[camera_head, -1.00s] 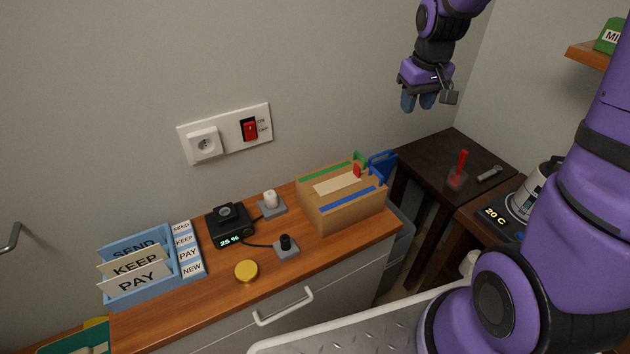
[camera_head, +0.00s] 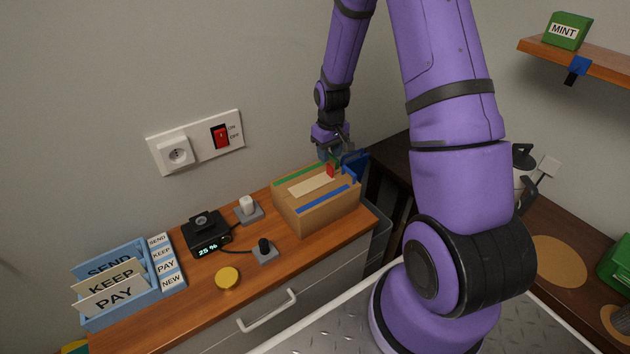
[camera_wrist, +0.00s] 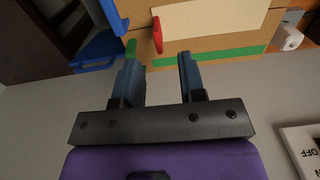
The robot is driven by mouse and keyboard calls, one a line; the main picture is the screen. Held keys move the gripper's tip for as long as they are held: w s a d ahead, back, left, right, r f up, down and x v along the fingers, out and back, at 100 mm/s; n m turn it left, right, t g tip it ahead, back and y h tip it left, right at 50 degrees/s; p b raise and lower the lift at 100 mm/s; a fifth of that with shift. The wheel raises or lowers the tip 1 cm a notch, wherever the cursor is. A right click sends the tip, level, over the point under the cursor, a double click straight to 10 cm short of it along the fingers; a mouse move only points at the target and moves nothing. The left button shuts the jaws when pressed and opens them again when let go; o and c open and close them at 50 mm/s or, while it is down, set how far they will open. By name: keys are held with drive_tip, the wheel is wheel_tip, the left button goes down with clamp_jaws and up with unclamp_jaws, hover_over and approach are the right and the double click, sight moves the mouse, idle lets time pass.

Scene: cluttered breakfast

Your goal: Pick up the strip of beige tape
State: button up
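The strip of beige tape (camera_head: 311,184) lies flat along the middle of the cardboard box's top, between a green strip (camera_head: 298,173) and a blue strip (camera_head: 322,199). In the wrist view the beige strip (camera_wrist: 212,18) is at the top, beyond the fingers. My gripper (camera_head: 330,153) is at the back right of the box, fingers pointing down. In the wrist view my gripper (camera_wrist: 160,68) is open, with nothing between its blue fingers. The fingertips are near the box's green-taped edge; I cannot tell whether they touch it.
The cardboard box (camera_head: 320,217) stands on the wooden counter (camera_head: 193,302). A red tab (camera_head: 331,171) stands at the strip's right end, with a blue holder (camera_head: 353,164) beside it. A black device (camera_head: 206,234), a yellow disc (camera_head: 227,278) and a card holder (camera_head: 115,295) are to the left.

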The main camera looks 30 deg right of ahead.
sight(330, 176)
drive_tip(key=shift+s+d+f, duration=0.1)
drive_tip(key=shift+s+f, duration=0.1)
drive_tip(key=shift+f, duration=1.45)
drive_tip(key=shift+s+f, duration=0.15)
drive_tip(key=shift+f, duration=1.45)
clamp_jaws()
